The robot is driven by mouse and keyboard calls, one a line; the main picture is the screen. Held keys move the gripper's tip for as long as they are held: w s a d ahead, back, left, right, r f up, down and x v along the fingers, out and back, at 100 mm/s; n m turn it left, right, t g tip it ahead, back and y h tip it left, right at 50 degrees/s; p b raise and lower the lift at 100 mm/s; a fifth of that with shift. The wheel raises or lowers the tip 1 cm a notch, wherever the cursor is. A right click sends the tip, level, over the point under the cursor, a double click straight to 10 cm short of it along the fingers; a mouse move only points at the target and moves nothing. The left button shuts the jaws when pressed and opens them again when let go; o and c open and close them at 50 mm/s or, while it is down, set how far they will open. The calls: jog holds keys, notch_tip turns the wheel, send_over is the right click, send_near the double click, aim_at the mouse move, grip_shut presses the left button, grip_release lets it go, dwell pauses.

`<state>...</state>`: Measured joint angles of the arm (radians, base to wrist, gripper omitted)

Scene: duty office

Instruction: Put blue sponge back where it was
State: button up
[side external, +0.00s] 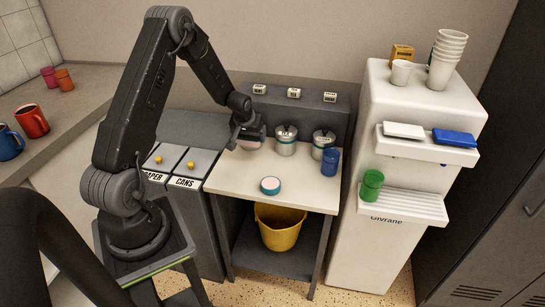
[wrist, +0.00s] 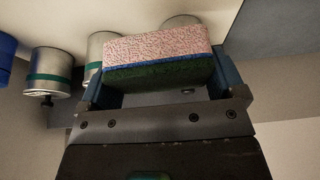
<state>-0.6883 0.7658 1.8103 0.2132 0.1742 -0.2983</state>
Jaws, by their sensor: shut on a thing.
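My gripper (side external: 250,136) is shut on a pink sponge (wrist: 155,48) with a thin blue layer and a dark green scouring side. In the side view this sponge (side external: 248,145) is over the back left of the white-topped table (side external: 240,175); whether it touches the top I cannot tell. The wrist view shows the sponge between both fingers.
Two metal canisters (side external: 286,140) (side external: 322,143) and a blue cup (side external: 330,162) stand right of my gripper. A round teal-and-white tin (side external: 270,186) sits nearer the front. A green cup (side external: 371,185) is on the dispenser's lower tray (side external: 410,207). The table's front left is clear.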

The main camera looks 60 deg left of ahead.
send_over(273, 159)
jog(key=d, duration=0.1)
jog(key=f, duration=0.5)
jog(key=shift+s, duration=0.4)
jog(key=shift+f, duration=1.9)
jog(key=o, duration=0.6)
jog(key=shift+f, duration=0.1)
jog(key=shift+c, duration=0.2)
